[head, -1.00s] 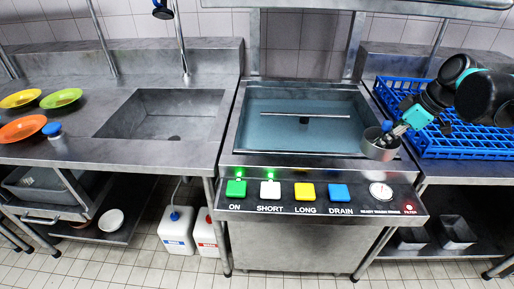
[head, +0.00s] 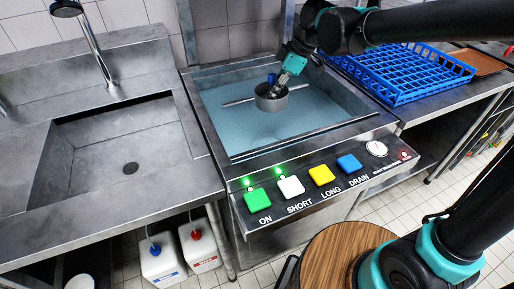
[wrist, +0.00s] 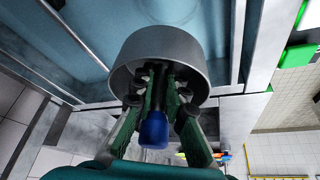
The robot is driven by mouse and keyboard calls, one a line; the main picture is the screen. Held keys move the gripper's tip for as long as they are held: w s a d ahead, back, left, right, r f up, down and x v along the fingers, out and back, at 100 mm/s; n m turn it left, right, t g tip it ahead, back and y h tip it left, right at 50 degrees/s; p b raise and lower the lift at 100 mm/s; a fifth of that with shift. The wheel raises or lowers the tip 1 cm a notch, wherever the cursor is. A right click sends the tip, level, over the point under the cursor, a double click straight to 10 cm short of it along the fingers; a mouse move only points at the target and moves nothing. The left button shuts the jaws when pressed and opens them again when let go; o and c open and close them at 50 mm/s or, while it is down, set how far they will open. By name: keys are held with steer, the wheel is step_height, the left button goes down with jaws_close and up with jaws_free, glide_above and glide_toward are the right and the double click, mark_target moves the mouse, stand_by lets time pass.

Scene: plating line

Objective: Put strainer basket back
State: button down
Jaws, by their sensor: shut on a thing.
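The strainer basket (head: 271,98) is a grey metal cup with a blue-tipped handle, seen over the water-filled wash tank (head: 225,125) in the head view. My gripper (head: 280,84) is shut on it from above and behind. In the wrist view the basket (wrist: 165,50) hangs at the fingers, and its blue handle tip (wrist: 154,130) shows between them. The basket appears held above the tank; its exact height over the water I cannot tell. A thin metal bar (head: 238,102) spans the tank beside the basket.
A blue rack (head: 400,72) stands on the counter right of the tank. The control panel (head: 325,178) with green, white, yellow and blue buttons is in front; a red filter light (head: 404,155) glows. An empty sink (head: 120,145) lies left. A round wooden stool top (head: 345,258) is near me.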

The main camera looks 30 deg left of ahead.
steer(key=shift+a+f, duration=0.1)
steer(key=shift+a, duration=0.05)
step_height(320, 180, down, 20)
steer(key=shift+r, duration=0.1)
stand_by(0.4)
steer(key=c, duration=2)
jaws_free()
steer(key=o, duration=0.4)
steer(key=shift+o, duration=0.2)
steer(key=v, duration=1.2)
steer(key=shift+a, duration=0.1)
